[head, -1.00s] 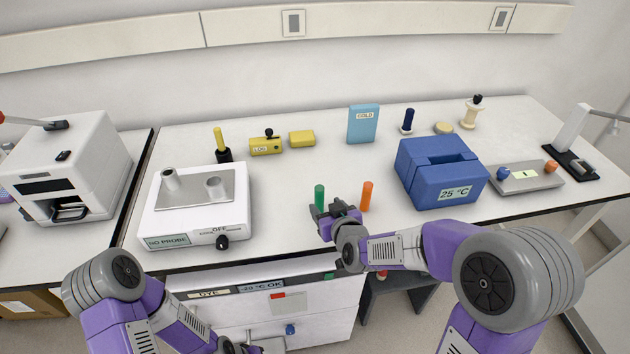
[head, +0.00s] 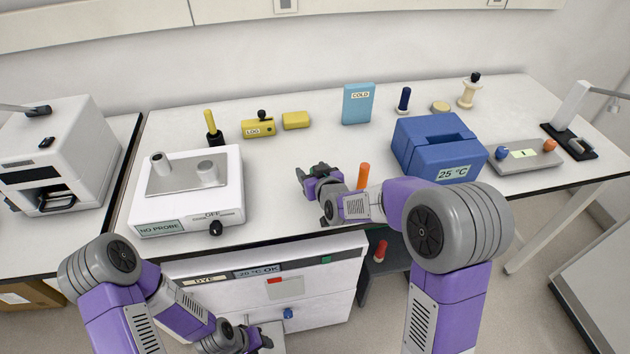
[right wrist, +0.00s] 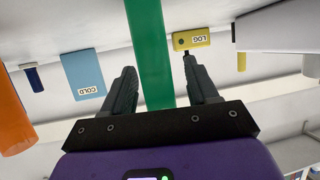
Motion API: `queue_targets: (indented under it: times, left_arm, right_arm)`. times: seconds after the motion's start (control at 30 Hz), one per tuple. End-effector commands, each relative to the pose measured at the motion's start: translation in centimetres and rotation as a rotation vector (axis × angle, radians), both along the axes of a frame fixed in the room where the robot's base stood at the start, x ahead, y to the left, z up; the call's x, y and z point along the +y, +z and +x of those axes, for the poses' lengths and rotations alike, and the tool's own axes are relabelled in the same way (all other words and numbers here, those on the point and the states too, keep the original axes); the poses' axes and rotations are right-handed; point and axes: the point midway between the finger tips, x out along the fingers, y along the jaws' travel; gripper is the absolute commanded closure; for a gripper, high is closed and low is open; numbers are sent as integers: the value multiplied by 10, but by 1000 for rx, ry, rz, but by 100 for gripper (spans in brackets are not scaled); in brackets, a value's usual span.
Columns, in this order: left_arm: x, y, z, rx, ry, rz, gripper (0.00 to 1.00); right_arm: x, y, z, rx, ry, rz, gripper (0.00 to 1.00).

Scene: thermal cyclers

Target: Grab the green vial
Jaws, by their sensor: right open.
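The green vial (right wrist: 150,50) stands out large in the right wrist view, between the two open fingers of my right gripper (right wrist: 162,88). I cannot tell whether either finger touches it. In the head view my right gripper (head: 311,173) is low over the bench, left of the orange vial (head: 363,176), and hides the green vial. The orange vial also shows at the left edge of the right wrist view (right wrist: 14,115).
A white heater unit (head: 188,215) stands left of my right gripper and a blue 25 °C block (head: 410,160) to the right. The yellow LOG block (head: 258,129) and light blue COLD box (head: 357,103) stand behind. The bench between is mostly clear.

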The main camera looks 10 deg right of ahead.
Motion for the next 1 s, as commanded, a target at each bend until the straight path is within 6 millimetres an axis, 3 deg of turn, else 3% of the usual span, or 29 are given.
queue_targets:
  times: [0.03,0.37,0.67,1.0]
  left_arm:
    - [0,0,0,0,0,0,57]
    - [0,0,0,0,0,0,57]
    - [0,3,0,0,0,0,57]
    - [0,27,0,0,0,0,57]
  right_arm:
    - [0,0,0,0,0,0,46]
    - [0,0,0,0,0,0,96]
    - [0,8,0,-2,-1,0,97]
    - [0,75,0,-5,0,2,97]
